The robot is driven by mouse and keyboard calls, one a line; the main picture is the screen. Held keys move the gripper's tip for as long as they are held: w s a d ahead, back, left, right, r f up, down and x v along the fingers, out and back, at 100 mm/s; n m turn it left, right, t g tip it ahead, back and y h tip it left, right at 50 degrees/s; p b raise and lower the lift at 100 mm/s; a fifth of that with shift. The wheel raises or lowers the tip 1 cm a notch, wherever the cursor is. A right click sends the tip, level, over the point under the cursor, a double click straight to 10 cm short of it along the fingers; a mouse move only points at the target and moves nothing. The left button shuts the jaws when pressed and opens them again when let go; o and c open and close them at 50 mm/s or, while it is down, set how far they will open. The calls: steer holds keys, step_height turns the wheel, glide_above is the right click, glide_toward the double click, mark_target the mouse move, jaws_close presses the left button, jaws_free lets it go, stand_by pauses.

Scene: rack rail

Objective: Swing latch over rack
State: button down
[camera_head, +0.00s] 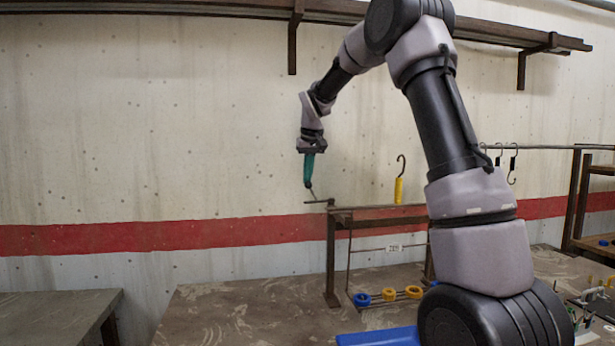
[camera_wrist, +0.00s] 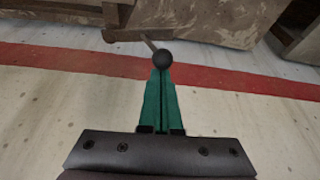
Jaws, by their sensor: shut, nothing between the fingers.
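The rack (camera_head: 379,209) is a brown metal frame on the table, with a top rail and posts. The latch (camera_head: 321,201) is a short dark bar at the rail's left end, with a thin rod rising to a dark ball knob. In the wrist view the latch bar (camera_wrist: 123,35) lies across the rack post's end, and the knob (camera_wrist: 163,59) is at my fingertips. My gripper (camera_head: 308,182) has teal fingers pointing down. They are shut and empty, right at the knob; I cannot tell whether they touch it. The wrist view shows the fingers (camera_wrist: 160,80) together.
A yellow-handled hook (camera_head: 399,190) stands up at the rack's top rail. Blue (camera_head: 362,299) and yellow (camera_head: 389,294) rings sit on the rack's low rod. A blue object (camera_head: 378,337) lies in front. Dark hooks (camera_head: 513,160) hang from a rod at right. The left side is open.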

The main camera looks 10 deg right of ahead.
steer(key=shift+s+n, duration=0.2)
steer(key=shift+n, duration=0.1)
steer(key=s+d+n+y, duration=0.1)
steer(key=s+n, duration=0.1)
steer(key=n, duration=0.2)
steer(key=s+d+n+g+y, duration=0.1)
steer(key=s+d+n, duration=0.1)
steer(key=n, duration=0.2)
steer(key=s+d+n+g+y, duration=0.1)
steer(key=s+n, duration=0.1)
steer(key=n, duration=0.2)
steer(key=shift+s+d, duration=0.3)
steer(key=shift+d, duration=0.1)
steer(key=shift+s+d, duration=0.25)
steer(key=shift+d, duration=0.6)
